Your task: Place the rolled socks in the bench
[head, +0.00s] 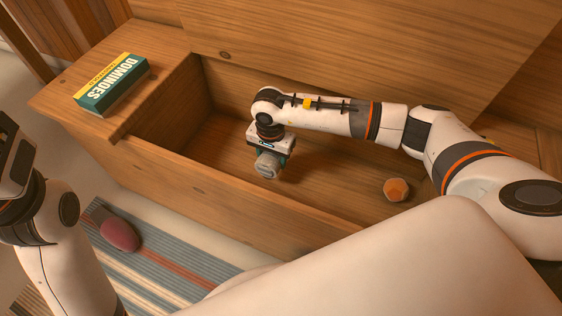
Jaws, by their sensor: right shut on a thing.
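The bench (190,188) is a wooden box with its lid raised, so its inside shows. My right gripper (268,158) points down inside the bench's opening and is shut on a light grey bundle, which looks like rolled socks (267,167). The bundle appears above the bench floor, but the gap is hard to judge. A small orange-brown faceted thing (396,189) lies on the bench floor to the right. My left gripper (14,155) is at the left edge, outside the bench, partly cut off; its fingers cannot be made out.
A green and yellow dominoes box (112,84) lies on the bench's left top ledge. A striped rug (180,262) lies in front, with a maroon and grey rounded thing (119,234) on it. The bench floor left of my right gripper is clear.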

